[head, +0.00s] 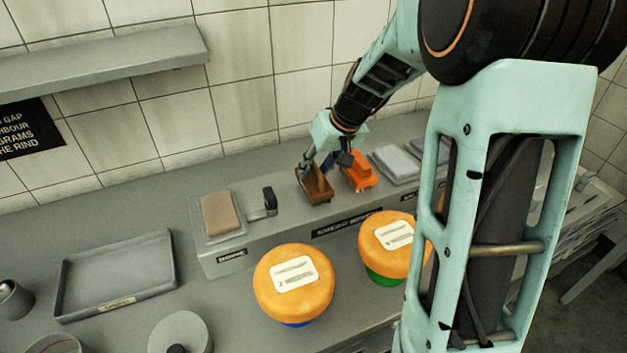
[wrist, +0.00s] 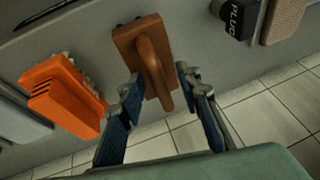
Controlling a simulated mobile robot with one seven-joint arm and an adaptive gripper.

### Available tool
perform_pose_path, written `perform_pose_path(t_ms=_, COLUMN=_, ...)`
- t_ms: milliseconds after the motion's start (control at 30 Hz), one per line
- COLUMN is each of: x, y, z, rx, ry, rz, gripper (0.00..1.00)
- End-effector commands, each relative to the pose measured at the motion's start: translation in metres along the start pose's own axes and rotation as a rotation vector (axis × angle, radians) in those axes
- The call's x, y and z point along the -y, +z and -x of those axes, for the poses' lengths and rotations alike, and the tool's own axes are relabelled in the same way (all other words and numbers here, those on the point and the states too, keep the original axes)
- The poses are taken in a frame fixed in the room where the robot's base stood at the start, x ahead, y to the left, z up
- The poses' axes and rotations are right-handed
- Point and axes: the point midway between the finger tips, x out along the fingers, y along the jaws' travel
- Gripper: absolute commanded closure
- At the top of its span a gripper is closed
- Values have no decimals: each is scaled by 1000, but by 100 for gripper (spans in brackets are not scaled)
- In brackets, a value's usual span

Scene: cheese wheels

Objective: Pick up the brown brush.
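The brown brush (head: 316,186) lies on the raised grey shelf at the back of the counter. In the wrist view the brown brush (wrist: 144,60) shows its flat back and a raised handle pointing toward my gripper. My gripper (head: 318,160) is above and just behind it in the head view. In the wrist view my gripper (wrist: 158,82) is open, with one blue-padded finger on each side of the handle's near end. Gaps show between the fingers and the handle, and nothing is held.
An orange brush (head: 357,172) sits close to the right of the brown one. A brown pad (head: 219,214) and a dark plug (head: 263,204) stand to the left. Two orange cheese wheels (head: 293,282) (head: 394,232) stand in front. An empty grey tray (head: 118,275) lies far left.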

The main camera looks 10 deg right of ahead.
Motion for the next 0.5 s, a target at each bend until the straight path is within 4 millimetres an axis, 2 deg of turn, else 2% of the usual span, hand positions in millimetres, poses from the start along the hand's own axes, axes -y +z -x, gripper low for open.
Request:
perform_pose_path(t_ms=233, x=0, y=0, z=-2, rx=-1, ry=0, rz=0, gripper=69)
perform_pose_path(t_ms=500, x=0, y=0, z=-2, rx=-1, ry=0, rz=0, gripper=98)
